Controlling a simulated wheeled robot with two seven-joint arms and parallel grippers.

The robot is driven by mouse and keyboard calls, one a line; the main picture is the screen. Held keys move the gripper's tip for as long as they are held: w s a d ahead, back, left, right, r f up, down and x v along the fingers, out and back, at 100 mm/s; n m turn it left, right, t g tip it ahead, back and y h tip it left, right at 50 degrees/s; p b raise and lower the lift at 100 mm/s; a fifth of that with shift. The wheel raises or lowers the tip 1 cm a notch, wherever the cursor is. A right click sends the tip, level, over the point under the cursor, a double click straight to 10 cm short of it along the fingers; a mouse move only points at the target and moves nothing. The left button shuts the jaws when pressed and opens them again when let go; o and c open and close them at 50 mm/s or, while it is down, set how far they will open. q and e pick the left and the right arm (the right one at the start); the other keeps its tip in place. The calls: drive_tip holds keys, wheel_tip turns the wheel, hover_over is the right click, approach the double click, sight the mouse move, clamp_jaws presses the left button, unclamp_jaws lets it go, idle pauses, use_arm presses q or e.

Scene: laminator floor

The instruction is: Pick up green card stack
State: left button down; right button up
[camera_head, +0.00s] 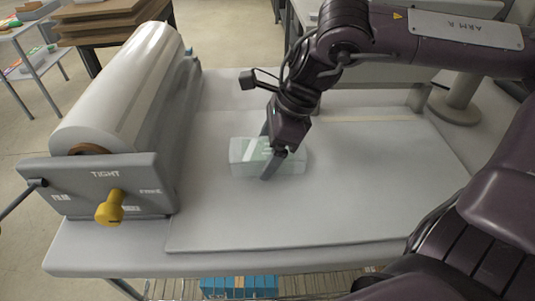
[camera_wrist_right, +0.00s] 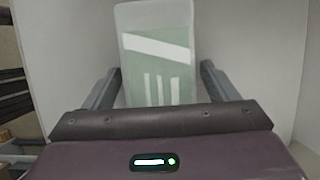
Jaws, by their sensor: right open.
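The green card stack (camera_head: 244,157) is a pale green, translucent-looking block with white marks, lying on the grey table board. My right gripper (camera_head: 267,164) is directly over and around it, with its fingers pointing down and one finger in front of the stack. In the right wrist view the stack (camera_wrist_right: 158,62) lies between the two open fingers (camera_wrist_right: 160,85), with a gap on both sides. It reaches beyond the fingertips, and its near end is hidden by the gripper body. My left gripper is not in view.
A laminator with a large film roll (camera_head: 122,85) and yellow knob (camera_head: 109,207) stands on the left. The board (camera_head: 300,220) is clear in front of the stack. A grey post on a round base (camera_head: 456,106) stands at back right. Blue boxes (camera_head: 238,286) sit below.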

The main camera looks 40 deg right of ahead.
drive_tip(key=shift+f+b, duration=0.2)
drive_tip(key=shift+b, duration=0.1)
idle(0.4)
drive_tip(key=c, duration=1.2)
